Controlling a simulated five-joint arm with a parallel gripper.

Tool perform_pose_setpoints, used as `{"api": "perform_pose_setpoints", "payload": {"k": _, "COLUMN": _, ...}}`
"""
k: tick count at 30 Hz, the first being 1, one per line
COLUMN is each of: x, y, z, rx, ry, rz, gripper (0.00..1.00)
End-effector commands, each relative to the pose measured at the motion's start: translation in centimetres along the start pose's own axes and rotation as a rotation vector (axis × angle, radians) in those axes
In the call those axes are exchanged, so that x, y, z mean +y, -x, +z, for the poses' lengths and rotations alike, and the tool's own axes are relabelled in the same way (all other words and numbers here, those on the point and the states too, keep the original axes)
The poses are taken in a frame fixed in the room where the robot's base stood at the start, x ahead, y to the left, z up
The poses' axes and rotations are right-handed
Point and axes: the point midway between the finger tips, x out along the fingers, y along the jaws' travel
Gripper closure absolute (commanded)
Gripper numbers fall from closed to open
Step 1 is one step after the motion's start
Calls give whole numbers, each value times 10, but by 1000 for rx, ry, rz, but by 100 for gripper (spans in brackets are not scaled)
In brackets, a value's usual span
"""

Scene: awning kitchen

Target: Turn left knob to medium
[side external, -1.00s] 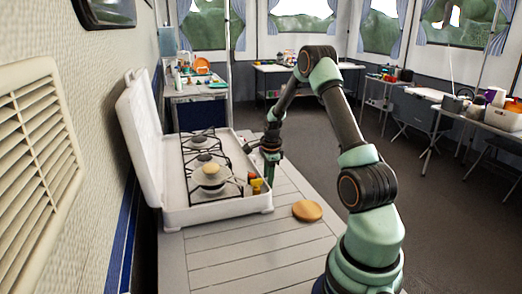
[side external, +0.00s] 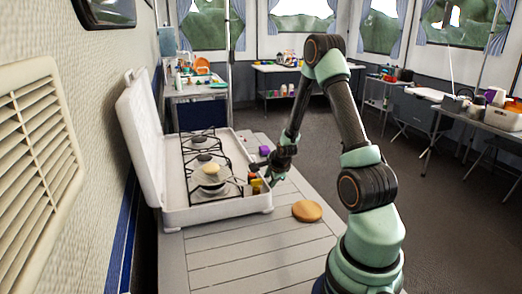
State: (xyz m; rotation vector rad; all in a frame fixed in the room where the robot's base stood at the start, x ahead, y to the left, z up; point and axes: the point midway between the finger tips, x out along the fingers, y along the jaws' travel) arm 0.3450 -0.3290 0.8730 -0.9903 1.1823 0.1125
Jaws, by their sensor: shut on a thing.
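The white camping stove (side external: 217,216) stands on the slatted table with its lid raised, its front edge facing my arm. My gripper (side external: 266,174) is low at this front edge, toward its near end. Its jaws are shut on what looks like a stove knob, but the fingers hide it. I cannot make out the knob's angle or which knob it is. A yellow-orange item (side external: 257,186) shows just below the gripper, close to the stove front.
A round wooden board (side external: 307,211) lies on the table to the right of the stove. A small purple item (side external: 264,150) stands behind the gripper. The near slats are clear.

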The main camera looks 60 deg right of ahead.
Motion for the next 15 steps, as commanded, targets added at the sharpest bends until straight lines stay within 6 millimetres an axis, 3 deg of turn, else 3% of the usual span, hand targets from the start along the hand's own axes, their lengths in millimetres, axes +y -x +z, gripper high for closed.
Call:
{"api": "perform_pose_setpoints", "payload": {"k": 10, "x": 0, "y": 0, "z": 1, "rx": -1, "ry": 1, "rz": -2, "gripper": 100}}
{"api": "perform_pose_setpoints", "payload": {"k": 11, "x": 0, "y": 0, "z": 1, "rx": -2, "ry": 1, "rz": -2, "gripper": 57}}
{"api": "perform_pose_setpoints", "payload": {"k": 12, "x": 0, "y": 0, "z": 1, "rx": -1, "ry": 1, "rz": -2, "gripper": 42}}
{"api": "perform_pose_setpoints", "payload": {"k": 13, "x": 0, "y": 0, "z": 1, "rx": -1, "ry": 1, "rz": -2, "gripper": 31}}
{"api": "perform_pose_setpoints", "payload": {"k": 15, "x": 0, "y": 0, "z": 1, "rx": -1, "ry": 1, "rz": -2, "gripper": 31}}
